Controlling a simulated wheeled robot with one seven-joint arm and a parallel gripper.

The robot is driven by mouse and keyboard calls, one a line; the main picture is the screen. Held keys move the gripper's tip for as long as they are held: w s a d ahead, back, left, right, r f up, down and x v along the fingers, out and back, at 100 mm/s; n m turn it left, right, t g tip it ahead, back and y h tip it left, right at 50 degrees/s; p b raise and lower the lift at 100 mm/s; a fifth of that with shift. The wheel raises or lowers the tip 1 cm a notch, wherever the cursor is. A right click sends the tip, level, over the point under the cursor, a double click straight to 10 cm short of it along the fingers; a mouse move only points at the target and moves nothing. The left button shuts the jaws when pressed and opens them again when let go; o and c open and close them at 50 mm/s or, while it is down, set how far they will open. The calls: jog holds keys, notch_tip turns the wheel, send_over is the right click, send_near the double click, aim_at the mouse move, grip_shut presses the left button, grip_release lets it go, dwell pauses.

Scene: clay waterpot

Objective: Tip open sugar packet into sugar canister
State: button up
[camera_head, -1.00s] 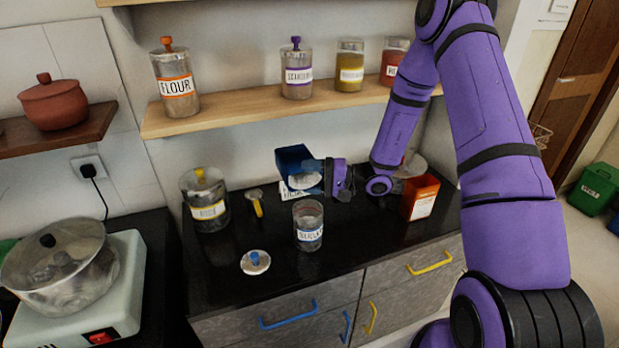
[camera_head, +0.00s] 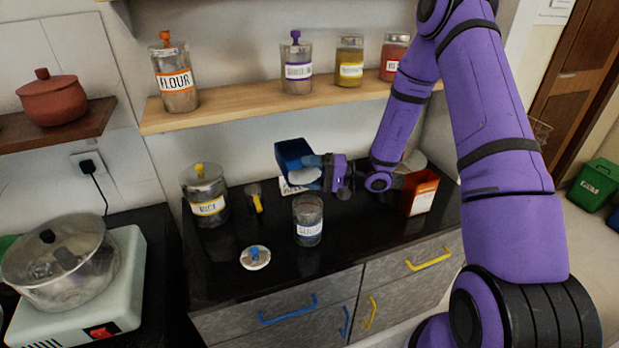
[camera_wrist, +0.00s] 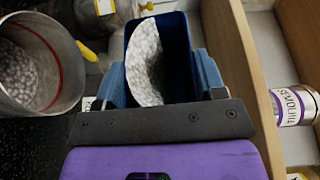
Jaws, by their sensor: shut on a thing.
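A blue open packet (camera_head: 291,152) is held in my gripper (camera_head: 320,172) above the counter, tilted with its mouth showing pale contents. In the wrist view the packet (camera_wrist: 178,30) sits between the fingers (camera_wrist: 163,85), with speckled white sugar (camera_wrist: 145,62) inside it. The open glass canister with a blue label (camera_head: 308,222) stands upright on the counter, below and slightly right of the packet in the head view. In the wrist view the canister (camera_wrist: 70,75) is at the left, apart from the packet, with white grains and a red line inside. Its blue-knobbed lid (camera_head: 255,258) lies on the counter.
A rice jar (camera_head: 205,195) and a yellow-handled scoop (camera_head: 256,198) stand left of the canister. An orange box (camera_head: 420,193) is at the right. A shelf with jars (camera_head: 245,115) runs above. The front of the counter is mostly clear.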

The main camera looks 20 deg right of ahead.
jog(key=shift+s+n+y, duration=0.2)
jog(key=shift+n+y, duration=0.1)
jog(key=shift+n, duration=0.4)
jog(key=shift+s+n+y, duration=0.15)
jog(key=shift+n+y, duration=0.15)
jog(key=shift+n, duration=0.4)
dwell(4.3)
jog(key=shift+r, duration=0.1)
